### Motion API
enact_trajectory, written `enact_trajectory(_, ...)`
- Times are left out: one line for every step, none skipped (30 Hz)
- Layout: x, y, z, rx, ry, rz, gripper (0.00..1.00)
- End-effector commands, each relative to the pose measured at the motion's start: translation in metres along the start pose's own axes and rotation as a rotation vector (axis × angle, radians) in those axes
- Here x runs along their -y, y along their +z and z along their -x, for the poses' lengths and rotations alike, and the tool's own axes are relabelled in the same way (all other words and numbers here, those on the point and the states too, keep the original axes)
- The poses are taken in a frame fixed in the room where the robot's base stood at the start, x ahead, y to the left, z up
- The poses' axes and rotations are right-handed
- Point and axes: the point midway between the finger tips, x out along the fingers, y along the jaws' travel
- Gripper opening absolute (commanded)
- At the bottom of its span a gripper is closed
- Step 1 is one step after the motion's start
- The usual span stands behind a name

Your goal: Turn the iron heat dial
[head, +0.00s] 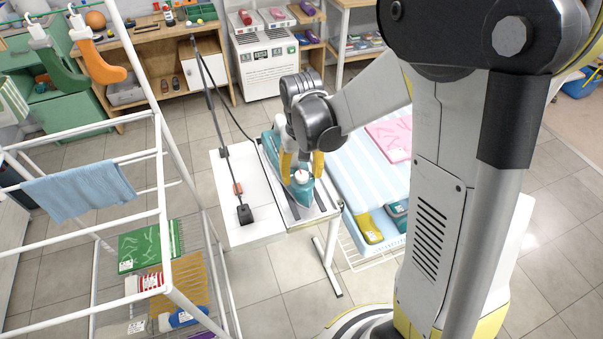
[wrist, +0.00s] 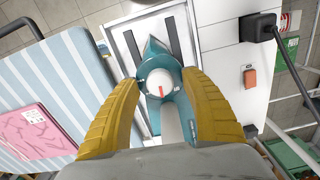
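A teal iron (head: 300,193) rests on the iron rest at the end of the ironing board, and it also shows in the wrist view (wrist: 155,50). Its heat dial (wrist: 160,83) is a round white knob with a red mark, which sits near the knob's lower middle in the wrist view. The dial also shows in the head view (head: 301,176). My gripper (wrist: 162,82) is over the iron, its two yellow fingers on either side of the dial. Gaps show between the fingertips and the dial, so they look apart from it. The fingers hide parts of the iron's sides.
A white panel (head: 236,165) beside the iron carries a black plug and a red switch (wrist: 250,78). A white drying rack (head: 157,190) with a blue towel (head: 80,190) stands at left.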

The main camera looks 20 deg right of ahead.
Motion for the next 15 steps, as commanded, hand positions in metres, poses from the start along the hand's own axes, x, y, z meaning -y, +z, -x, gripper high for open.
enact_trajectory(0.000, 0.000, 0.000, 0.000, 0.000, 0.000, 0.54)
enact_trajectory(0.000, 0.000, 0.000, 0.000, 0.000, 0.000, 0.54)
enact_trajectory(0.000, 0.000, 0.000, 0.000, 0.000, 0.000, 0.54)
enact_trajectory(0.000, 0.000, 0.000, 0.000, 0.000, 0.000, 0.54)
enact_trajectory(0.000, 0.000, 0.000, 0.000, 0.000, 0.000, 0.54)
enact_trajectory(0.000, 0.000, 0.000, 0.000, 0.000, 0.000, 0.54)
enact_trajectory(0.000, 0.000, 0.000, 0.000, 0.000, 0.000, 0.54)
enact_trajectory(0.000, 0.000, 0.001, 0.000, 0.000, 0.000, 0.54)
enact_trajectory(0.000, 0.000, 0.002, 0.000, 0.000, 0.000, 0.54)
enact_trajectory(0.000, 0.000, 0.004, 0.000, 0.000, 0.000, 0.54)
enact_trajectory(0.000, 0.000, 0.007, 0.000, 0.000, 0.000, 0.54)
enact_trajectory(0.000, 0.000, 0.012, 0.000, 0.000, 0.000, 0.54)
enact_trajectory(0.000, 0.000, 0.017, 0.000, 0.000, 0.000, 0.54)
enact_trajectory(0.000, 0.000, 0.022, 0.000, 0.000, 0.000, 0.54)
enact_trajectory(0.000, 0.001, 0.030, 0.000, 0.000, 0.000, 0.54)
